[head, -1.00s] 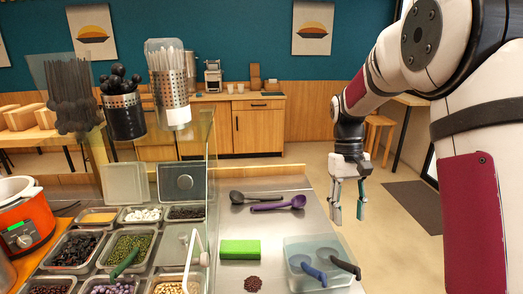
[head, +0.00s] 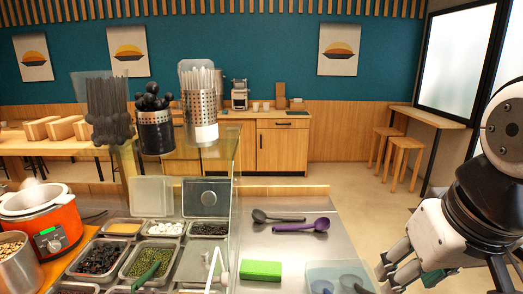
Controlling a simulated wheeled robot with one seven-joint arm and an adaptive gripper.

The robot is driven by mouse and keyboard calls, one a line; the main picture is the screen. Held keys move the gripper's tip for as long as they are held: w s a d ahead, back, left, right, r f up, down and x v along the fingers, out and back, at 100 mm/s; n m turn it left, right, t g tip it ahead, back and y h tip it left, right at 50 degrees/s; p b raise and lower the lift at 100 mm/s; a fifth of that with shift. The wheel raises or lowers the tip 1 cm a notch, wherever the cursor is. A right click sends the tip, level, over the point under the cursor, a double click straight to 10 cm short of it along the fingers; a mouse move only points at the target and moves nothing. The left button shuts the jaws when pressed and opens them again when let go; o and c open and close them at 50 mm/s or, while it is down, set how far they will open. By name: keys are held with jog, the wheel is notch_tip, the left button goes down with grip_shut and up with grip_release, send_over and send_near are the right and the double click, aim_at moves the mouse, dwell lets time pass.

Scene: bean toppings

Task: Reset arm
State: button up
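My arm comes in at the right edge and bends down to the lower right. The part that looks like my gripper (head: 394,268) is low at the right, just right of the clear bin (head: 340,267) on the steel counter. It appears foreshortened, and its fingertips are not clear, so I cannot tell whether it is open or shut. I see no object held in it. Two ladles, one black (head: 275,216) and one purple (head: 302,226), lie on the counter to its left.
A green block (head: 260,270) lies left of the bin. A glass guard (head: 235,190) separates the topping pans (head: 145,262) from the open counter. A red cooker (head: 42,222) stands at the left. Stools (head: 400,160) stand behind on clear floor.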

jog(key=shift+s+a+f+t, duration=0.1)
jog(key=shift+s+f+t, duration=0.15)
jog(key=shift+s, duration=0.35)
jog(key=shift+s+a+f+t, duration=0.15)
jog(key=shift+s+t, duration=0.1)
jog(key=shift+s, duration=0.35)
